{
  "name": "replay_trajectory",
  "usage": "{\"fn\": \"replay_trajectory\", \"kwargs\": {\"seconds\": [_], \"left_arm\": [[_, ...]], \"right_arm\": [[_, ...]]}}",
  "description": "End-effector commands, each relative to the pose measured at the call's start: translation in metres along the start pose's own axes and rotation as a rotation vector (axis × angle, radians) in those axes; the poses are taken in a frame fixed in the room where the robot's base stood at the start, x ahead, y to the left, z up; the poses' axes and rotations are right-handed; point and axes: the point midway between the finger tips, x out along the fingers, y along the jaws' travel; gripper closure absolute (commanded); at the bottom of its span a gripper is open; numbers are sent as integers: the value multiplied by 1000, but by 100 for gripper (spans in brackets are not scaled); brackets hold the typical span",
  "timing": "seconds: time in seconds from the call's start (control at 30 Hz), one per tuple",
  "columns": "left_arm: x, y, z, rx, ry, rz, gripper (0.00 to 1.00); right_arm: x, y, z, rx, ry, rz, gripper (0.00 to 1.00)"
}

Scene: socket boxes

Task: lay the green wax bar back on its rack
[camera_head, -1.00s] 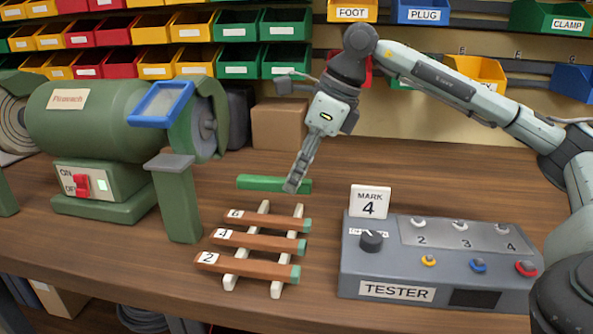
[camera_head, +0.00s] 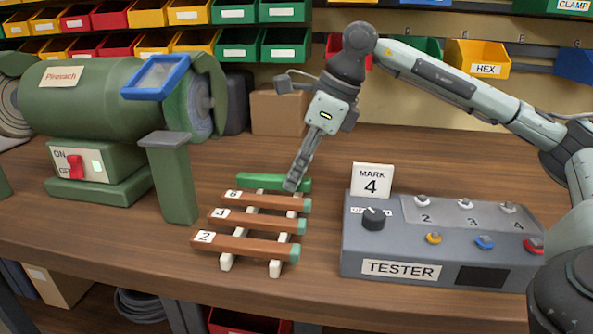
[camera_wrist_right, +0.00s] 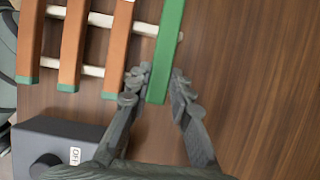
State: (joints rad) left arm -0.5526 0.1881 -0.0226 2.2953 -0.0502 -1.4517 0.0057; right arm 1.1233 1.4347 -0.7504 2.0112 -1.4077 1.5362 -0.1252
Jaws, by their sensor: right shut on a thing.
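The green wax bar (camera_head: 262,182) lies crosswise at the far end of the rack, behind the brown bar marked 6. My right gripper (camera_head: 291,185) is shut on the green bar near its right end. In the right wrist view the green bar (camera_wrist_right: 169,45) runs between the fingers (camera_wrist_right: 160,84), parallel to the brown bars. The rack's pale rails (camera_wrist_right: 144,29) pass beneath it, and one rail end shows beyond it. Whether it touches the rails I cannot tell. The rack (camera_head: 226,262) holds brown bars marked 6, 4 and 2 with green ends. My left gripper is not in view.
The grey tester box (camera_head: 400,269) with a MARK 4 card (camera_head: 372,179) stands to the right of the rack. A green grinder (camera_head: 100,110) and its post (camera_head: 174,185) stand to the left. A cardboard box (camera_head: 279,112) is behind. Bare wood lies right of the green bar.

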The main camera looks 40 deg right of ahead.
Motion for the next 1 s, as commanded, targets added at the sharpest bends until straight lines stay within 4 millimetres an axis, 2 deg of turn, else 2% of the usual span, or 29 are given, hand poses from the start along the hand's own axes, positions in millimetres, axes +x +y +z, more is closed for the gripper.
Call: {"fn": "replay_trajectory", "kwargs": {"seconds": [0.13, 0.17, 0.3, 0.37, 0.73, 0.87, 1.0], "left_arm": [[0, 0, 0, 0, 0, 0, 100], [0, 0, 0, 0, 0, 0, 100], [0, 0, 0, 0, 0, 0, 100], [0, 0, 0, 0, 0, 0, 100], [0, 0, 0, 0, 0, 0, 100], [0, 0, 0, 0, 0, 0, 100], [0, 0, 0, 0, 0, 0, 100]], "right_arm": [[0, 0, 0, 0, -1, 0, 100], [0, 0, 0, 0, -1, 0, 79], [0, 0, 0, 0, 0, 0, 62], [0, 0, 0, 0, 0, 0, 56], [-6, 0, 0, 0, 0, 0, 56], [-26, 0, 1, 0, -3, -3, 56], [-56, -1, 1, 0, -5, -2, 56]]}}
